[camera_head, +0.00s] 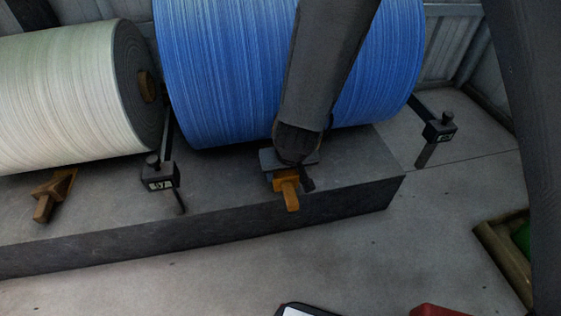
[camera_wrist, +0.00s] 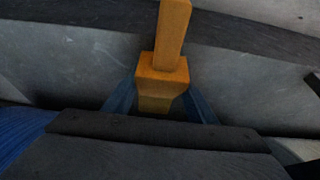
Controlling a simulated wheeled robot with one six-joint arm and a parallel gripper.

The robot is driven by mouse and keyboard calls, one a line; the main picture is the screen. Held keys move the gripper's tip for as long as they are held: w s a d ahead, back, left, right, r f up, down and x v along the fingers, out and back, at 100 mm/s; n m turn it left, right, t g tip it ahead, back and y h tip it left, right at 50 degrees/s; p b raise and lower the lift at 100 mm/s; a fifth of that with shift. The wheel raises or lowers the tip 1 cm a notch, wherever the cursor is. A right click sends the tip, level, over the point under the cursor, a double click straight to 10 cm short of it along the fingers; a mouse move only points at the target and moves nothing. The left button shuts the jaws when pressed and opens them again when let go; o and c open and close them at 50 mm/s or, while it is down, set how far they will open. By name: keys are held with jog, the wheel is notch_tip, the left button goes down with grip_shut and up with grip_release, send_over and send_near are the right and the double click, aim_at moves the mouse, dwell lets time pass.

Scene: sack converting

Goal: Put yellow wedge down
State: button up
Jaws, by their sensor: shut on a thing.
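My gripper (camera_head: 288,176) is shut on the yellow wedge (camera_head: 290,193), at the front of the dark platform, below the blue roll (camera_head: 230,75). The wedge's orange-yellow handle points toward the camera. In the wrist view the wedge (camera_wrist: 162,65) sits between my two bluish fingers (camera_wrist: 160,100), its narrow handle pointing up the picture. The lower part of the wedge is hidden behind the gripper body. I cannot tell whether the wedge touches the platform.
A second yellow wedge (camera_head: 55,194) lies under the white roll (camera_head: 65,95). Black brackets stand beside the rolls, one between them (camera_head: 160,174) and one at right (camera_head: 438,128). The dark platform (camera_head: 100,248) ends in a front edge. Open grey floor (camera_head: 340,260) lies before it.

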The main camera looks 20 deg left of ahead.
jog(key=shift+w+a+r+p, duration=0.1)
jog(key=shift+w+a+p, duration=0.25)
jog(key=shift+w, duration=0.3)
jog(key=shift+w+a+p, duration=0.15)
jog(key=shift+w+a, duration=0.3)
jog(key=shift+w, duration=0.2)
jog(key=shift+w+a+f, duration=0.2)
jog(key=shift+w+a, duration=0.15)
jog(key=shift+w, duration=0.2)
jog(key=shift+w+a+f, duration=0.2)
jog(key=shift+w+a, duration=0.1)
jog(key=shift+w, duration=0.2)
jog(key=shift+f+b, duration=0.35)
jog(key=shift+f, duration=0.1)
jog(key=shift+f, duration=0.2)
jog(key=o, duration=1.2)
jog(key=shift+o, duration=0.2)
jog(key=shift+r, duration=0.15)
